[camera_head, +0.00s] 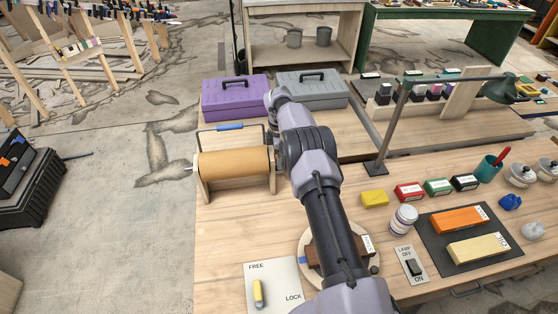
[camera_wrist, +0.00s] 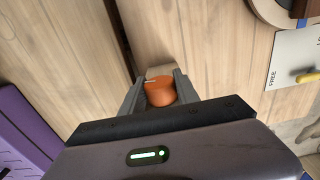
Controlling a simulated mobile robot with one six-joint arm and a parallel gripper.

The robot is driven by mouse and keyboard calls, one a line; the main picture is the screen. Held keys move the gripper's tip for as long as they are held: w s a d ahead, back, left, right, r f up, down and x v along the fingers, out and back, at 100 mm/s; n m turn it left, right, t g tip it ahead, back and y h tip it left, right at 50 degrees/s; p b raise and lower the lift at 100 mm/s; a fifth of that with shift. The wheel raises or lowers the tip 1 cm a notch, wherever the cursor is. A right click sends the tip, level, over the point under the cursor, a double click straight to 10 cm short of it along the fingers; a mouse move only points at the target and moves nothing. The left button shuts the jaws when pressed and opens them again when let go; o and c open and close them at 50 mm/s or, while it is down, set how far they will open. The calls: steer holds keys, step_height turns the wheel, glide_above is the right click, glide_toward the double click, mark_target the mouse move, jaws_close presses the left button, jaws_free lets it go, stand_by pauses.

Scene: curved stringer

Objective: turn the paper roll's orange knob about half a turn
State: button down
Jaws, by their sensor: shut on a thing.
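The paper roll (camera_head: 234,163) is a brown cylinder lying across a wooden stand on the workbench, with a blue-handled bar above it. Its orange knob (camera_wrist: 159,91) shows in the wrist view, with a pale mark on its top. My gripper (camera_wrist: 156,84) is shut on the knob, one finger on each side of it. In the head view my arm reaches to the right end of the roll and hides the knob and the fingers.
A purple toolbox (camera_head: 235,97) and a grey toolbox (camera_head: 311,89) stand behind the roll. A lamp (camera_head: 392,125) rises to the right of my arm. A FREE/LOCK plate (camera_head: 285,275) with a yellow lever (camera_head: 258,293) lies at the front. Bare bench lies between it and the roll.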

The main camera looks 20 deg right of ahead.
stand_by(0.4)
steer(key=c, duration=0.9)
jaws_free()
step_height(320, 180, up, 18)
steer(key=p, duration=0.4)
steer(key=shift+f, duration=0.25)
